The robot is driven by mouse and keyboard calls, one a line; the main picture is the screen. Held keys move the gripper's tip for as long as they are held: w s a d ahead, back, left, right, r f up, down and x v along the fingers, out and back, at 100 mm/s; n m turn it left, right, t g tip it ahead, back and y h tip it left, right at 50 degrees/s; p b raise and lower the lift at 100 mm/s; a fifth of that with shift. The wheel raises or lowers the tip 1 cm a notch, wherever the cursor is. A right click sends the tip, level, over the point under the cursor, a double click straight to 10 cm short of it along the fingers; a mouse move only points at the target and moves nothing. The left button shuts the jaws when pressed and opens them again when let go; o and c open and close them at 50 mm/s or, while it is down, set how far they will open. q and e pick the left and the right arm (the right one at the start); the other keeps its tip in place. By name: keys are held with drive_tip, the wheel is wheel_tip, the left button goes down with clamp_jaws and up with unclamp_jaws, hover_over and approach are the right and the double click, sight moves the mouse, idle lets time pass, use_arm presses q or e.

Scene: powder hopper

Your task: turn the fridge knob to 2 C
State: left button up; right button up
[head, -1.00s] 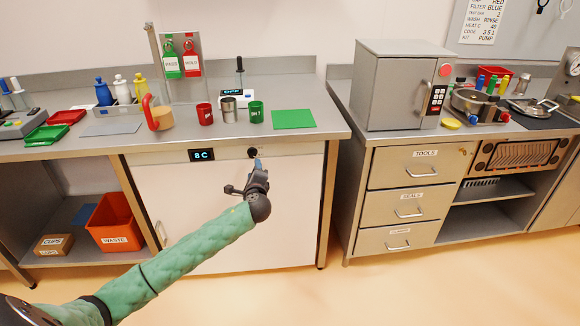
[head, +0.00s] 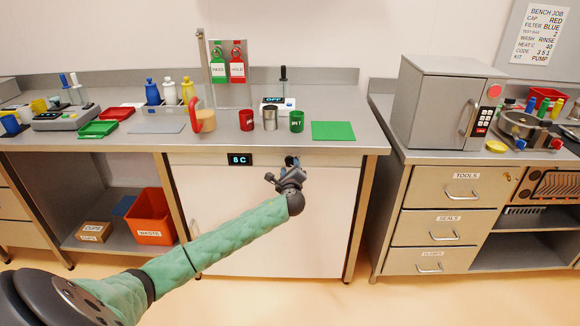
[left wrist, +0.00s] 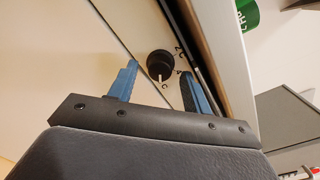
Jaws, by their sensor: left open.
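The fridge (head: 270,225) is a white-fronted unit under the bench. Its small display (head: 240,159) shows a number and C; the digit looks like 6 but is too small to be sure. The black round knob (left wrist: 159,65) has a pale pointer mark, with printed labels around it, one reading 2C. My left gripper (head: 291,166) is in front of the knob, which it largely covers in the head view. In the left wrist view its blue fingers (left wrist: 158,69) are open, one to each side of the knob, with visible gaps. My right gripper is out of view.
The bench edge (head: 330,150) overhangs just above the knob. Red, steel and green cups (head: 297,121) and a green mat (head: 333,130) stand on top. An orange waste bin (head: 150,222) sits on the left shelf. The floor in front is clear.

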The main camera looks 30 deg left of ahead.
use_arm(q)
drive_tip(key=shift+w+a, duration=0.3)
drive_tip(key=shift+w, duration=0.15)
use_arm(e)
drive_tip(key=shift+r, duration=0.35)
use_arm(q)
drive_tip(key=c, duration=1)
drive_tip(key=shift+o, duration=0.2)
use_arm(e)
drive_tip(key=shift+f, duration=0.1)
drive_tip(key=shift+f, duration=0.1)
